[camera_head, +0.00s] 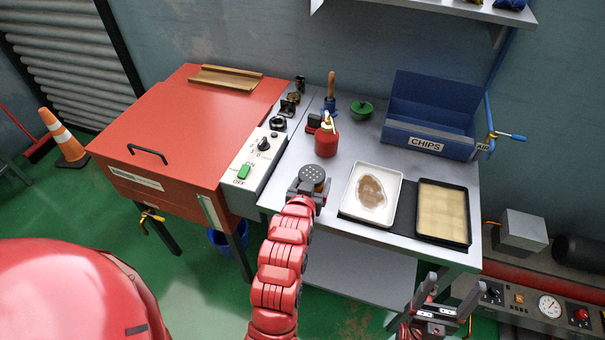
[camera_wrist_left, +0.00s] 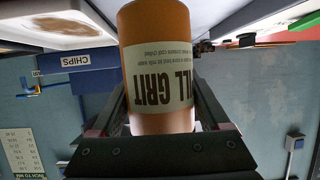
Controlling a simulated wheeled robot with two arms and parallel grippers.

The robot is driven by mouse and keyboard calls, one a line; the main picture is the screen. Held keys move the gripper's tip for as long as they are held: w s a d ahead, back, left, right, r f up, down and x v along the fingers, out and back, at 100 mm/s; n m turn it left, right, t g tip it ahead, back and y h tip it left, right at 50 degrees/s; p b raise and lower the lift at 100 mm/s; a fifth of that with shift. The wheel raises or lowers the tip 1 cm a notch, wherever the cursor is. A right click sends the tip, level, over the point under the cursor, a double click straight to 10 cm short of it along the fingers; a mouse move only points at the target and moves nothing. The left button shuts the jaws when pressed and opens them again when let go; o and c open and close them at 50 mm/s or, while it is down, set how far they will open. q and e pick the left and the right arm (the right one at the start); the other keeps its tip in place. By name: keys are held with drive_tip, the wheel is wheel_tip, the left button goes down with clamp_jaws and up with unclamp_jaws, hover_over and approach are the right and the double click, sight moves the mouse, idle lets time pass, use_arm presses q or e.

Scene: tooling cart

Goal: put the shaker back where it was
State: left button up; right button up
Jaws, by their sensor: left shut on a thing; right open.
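The shaker (camera_head: 313,175) shows in the head view from above as a round, dark grey perforated lid near the front edge of the metal worktop. In the left wrist view its orange body (camera_wrist_left: 155,25) carries a pale label ending in "ILL GRIT". My left gripper (camera_head: 308,189) is shut on it; the jaws flank its body in the left wrist view (camera_wrist_left: 160,120). Whether its base touches the worktop is hidden. My right gripper (camera_head: 436,308) is open and empty, low at the front right.
On the worktop (camera_head: 285,180) stand a red can (camera_head: 327,142), a white tray (camera_head: 348,207) with a brown patch, a dark-rimmed tan tray (camera_head: 443,212), a green lidded item (camera_head: 361,109) and a blue CHIPS bin (camera_head: 420,130). A switch panel (camera_head: 255,158) and red cabinet (camera_head: 185,115) are left.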

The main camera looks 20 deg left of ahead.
use_arm(q)
drive_tip(key=w+a+f+p, duration=0.1)
drive_tip(key=w, duration=0.1)
drive_tip(key=w+a+f+p, duration=0.1)
drive_tip(key=w+a, duration=0.1)
drive_tip(key=w+a+f+p, duration=0.1)
drive_tip(key=w+a+p, duration=0.1)
drive_tip(key=shift+w, duration=0.15)
drive_tip(key=shift+f, duration=0.4)
drive_tip(key=shift+f, duration=0.1)
drive_tip(key=shift+f, duration=0.15)
drive_tip(key=o, duration=1.6)
